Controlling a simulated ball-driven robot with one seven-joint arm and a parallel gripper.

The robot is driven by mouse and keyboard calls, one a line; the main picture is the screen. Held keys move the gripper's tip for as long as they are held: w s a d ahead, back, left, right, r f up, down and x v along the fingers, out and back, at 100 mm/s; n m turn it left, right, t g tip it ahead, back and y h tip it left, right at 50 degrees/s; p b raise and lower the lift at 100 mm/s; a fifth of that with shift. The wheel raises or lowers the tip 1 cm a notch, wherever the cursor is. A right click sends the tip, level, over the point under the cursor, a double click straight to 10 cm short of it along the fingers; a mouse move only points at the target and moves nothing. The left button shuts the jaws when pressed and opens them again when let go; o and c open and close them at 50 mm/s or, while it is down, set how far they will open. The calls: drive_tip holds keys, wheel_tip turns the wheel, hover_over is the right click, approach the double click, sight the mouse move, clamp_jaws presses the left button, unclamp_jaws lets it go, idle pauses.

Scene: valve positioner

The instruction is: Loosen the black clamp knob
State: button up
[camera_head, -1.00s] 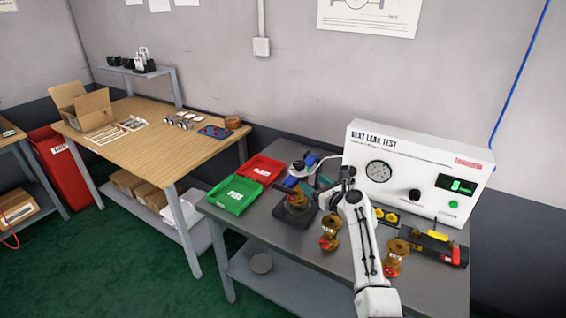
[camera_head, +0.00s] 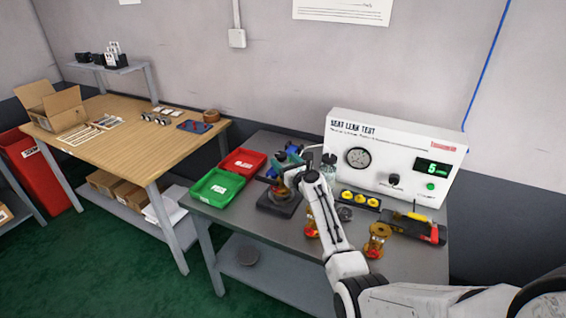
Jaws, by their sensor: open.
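The clamp fixture with its dark base (camera_head: 274,207) stands on the grey bench, just right of the trays. A brass valve body (camera_head: 279,189) sits in it, with blue parts (camera_head: 290,157) above. The black clamp knob cannot be made out; it is too small or hidden behind my wrist. My gripper (camera_head: 297,181) is at the right side of the fixture, close to the brass body. Its fingers are small and partly hidden by my wrist. It is open, and I cannot tell whether it touches anything.
A green tray (camera_head: 205,200) and red tray (camera_head: 242,150) lie left of the fixture. Brass valves (camera_head: 377,240) stand on the right, one partly behind my arm. The white leak tester (camera_head: 398,150) stands behind. A tool holder (camera_head: 415,227) is at the bench's right.

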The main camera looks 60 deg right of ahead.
drive_tip(key=shift+x, duration=0.85)
drive_tip(key=c, duration=1.1)
drive_tip(key=shift+o, duration=0.2)
drive_tip(key=shift+d+f+y+b, duration=0.15)
drive_tip(key=shift+y+b, duration=0.15)
drive_tip(key=shift+b, duration=0.3)
